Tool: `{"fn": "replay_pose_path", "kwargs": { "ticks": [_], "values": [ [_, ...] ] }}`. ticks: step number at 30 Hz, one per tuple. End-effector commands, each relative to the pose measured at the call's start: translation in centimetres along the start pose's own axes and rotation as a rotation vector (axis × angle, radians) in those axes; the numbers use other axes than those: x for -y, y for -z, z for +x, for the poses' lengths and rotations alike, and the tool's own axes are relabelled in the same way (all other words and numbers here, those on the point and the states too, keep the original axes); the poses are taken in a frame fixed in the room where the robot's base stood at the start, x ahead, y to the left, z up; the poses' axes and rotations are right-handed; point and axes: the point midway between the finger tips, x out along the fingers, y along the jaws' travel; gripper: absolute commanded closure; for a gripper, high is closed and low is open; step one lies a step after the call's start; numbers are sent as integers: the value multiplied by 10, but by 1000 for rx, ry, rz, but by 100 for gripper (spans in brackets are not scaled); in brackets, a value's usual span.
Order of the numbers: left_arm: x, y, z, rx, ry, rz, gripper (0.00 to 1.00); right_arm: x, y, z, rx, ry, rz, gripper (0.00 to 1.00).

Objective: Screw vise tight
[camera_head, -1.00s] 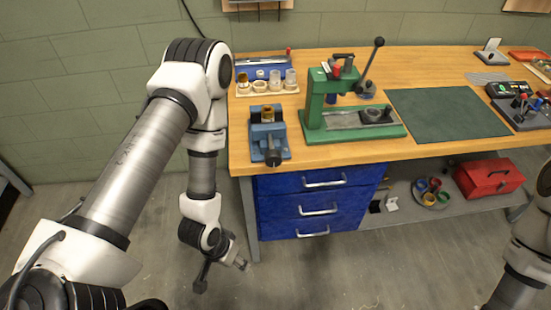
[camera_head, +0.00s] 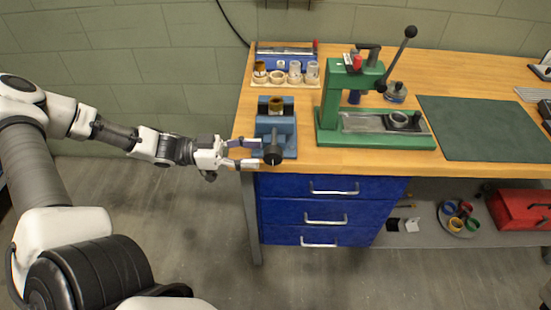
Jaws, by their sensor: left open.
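The blue vise (camera_head: 285,128) stands at the left front corner of the wooden workbench. A brass-coloured cylinder (camera_head: 276,106) sits upright at its jaws; I cannot tell how tightly it is held. The vise's dark screw knob (camera_head: 271,155) faces the bench's front edge. My left gripper (camera_head: 256,153) comes in from the left with its fingers open, level with the knob. Its fingertips are beside or partly around the knob; I cannot tell whether they touch it. My right gripper is not in view.
A green press (camera_head: 352,85) with a raised black lever stands right of the vise. A tray (camera_head: 300,83) of several small cups lies behind it. A dark green mat (camera_head: 485,130) covers the bench at right. Blue drawers (camera_head: 331,210) are below the front edge.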

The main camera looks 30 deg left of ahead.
Motion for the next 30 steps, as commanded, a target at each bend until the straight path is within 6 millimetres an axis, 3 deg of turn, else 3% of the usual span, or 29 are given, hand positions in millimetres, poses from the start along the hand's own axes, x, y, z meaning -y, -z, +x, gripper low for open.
{"fn": "replay_pose_path", "kwargs": {
  "ticks": [1, 6, 11, 18, 22, 23, 30],
  "values": [
    [-1, -11, 10, -1, -6, 2, 48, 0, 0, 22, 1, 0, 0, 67],
    [-1, -9, 39, 2, -5, 1, 48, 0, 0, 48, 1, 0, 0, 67],
    [-1, -4, 52, 1, 0, -1, 48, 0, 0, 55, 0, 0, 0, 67],
    [0, -1, 54, 0, 2, -1, 48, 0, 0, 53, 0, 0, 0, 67],
    [-1, -1, 54, 0, 1, -1, 94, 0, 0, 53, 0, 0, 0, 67],
    [-1, -1, 54, 0, 0, -2, 100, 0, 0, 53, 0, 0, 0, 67],
    [-2, -1, 54, 7, -2, -3, 100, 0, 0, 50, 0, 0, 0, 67]
  ]
}}
